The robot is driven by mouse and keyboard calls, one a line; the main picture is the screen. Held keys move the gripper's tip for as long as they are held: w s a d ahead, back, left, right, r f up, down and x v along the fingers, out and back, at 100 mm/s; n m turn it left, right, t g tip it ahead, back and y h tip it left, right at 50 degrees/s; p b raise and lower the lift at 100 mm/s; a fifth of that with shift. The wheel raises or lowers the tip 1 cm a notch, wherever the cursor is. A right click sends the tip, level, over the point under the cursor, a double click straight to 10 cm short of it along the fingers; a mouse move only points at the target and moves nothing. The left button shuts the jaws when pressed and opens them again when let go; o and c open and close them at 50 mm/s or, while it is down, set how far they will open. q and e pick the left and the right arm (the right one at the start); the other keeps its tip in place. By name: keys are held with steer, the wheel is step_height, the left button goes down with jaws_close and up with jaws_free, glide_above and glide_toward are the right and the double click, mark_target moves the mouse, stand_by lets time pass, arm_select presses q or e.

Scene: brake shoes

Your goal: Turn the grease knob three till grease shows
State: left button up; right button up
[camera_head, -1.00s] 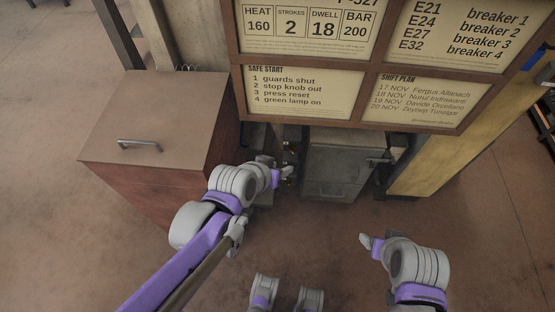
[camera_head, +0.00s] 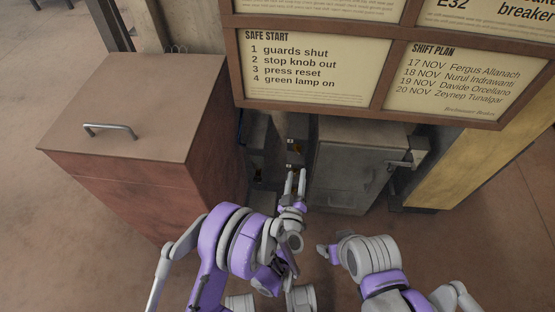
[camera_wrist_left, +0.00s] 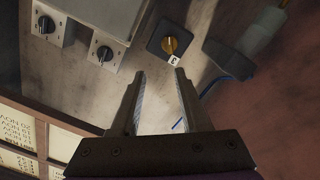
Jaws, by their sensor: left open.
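In the left wrist view a yellow knob (camera_wrist_left: 171,44) sits on a dark square plate on a grey panel. A small white tag (camera_wrist_left: 174,61) with a dark mark is beside it; I cannot read it surely. My left gripper (camera_wrist_left: 159,74) is open and empty, its fingertips just short of the knob and apart from it. In the head view my left gripper (camera_head: 296,178) points into the gap between the red-brown cabinet and the grey cabinet. What seems to be my right gripper (camera_head: 326,252) is low in the middle; its fingers are not clear. Any grease is not discernible.
Two grey boxes with black knobs (camera_wrist_left: 46,24) (camera_wrist_left: 104,53) are left of the yellow knob. A dark fitting (camera_wrist_left: 228,59) with a blue cable is right. The red-brown cabinet (camera_head: 130,110), grey cabinet (camera_head: 345,165) and notice board (camera_head: 385,70) border the gap.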

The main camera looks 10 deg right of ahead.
mark_target(297, 152)
arm_select(q)
steer(key=shift+n+y, duration=0.3)
steer(key=x, duration=0.3)
steer(key=f+x, duration=0.1)
steer(key=x, duration=0.1)
steer(key=f+p+x, duration=0.1)
steer(key=x, duration=0.2)
steer(key=shift+w+a, duration=0.2)
steer(key=shift+w, duration=0.2)
steer(key=shift+x, duration=0.75)
steer(key=shift+c, duration=0.3)
jaws_close()
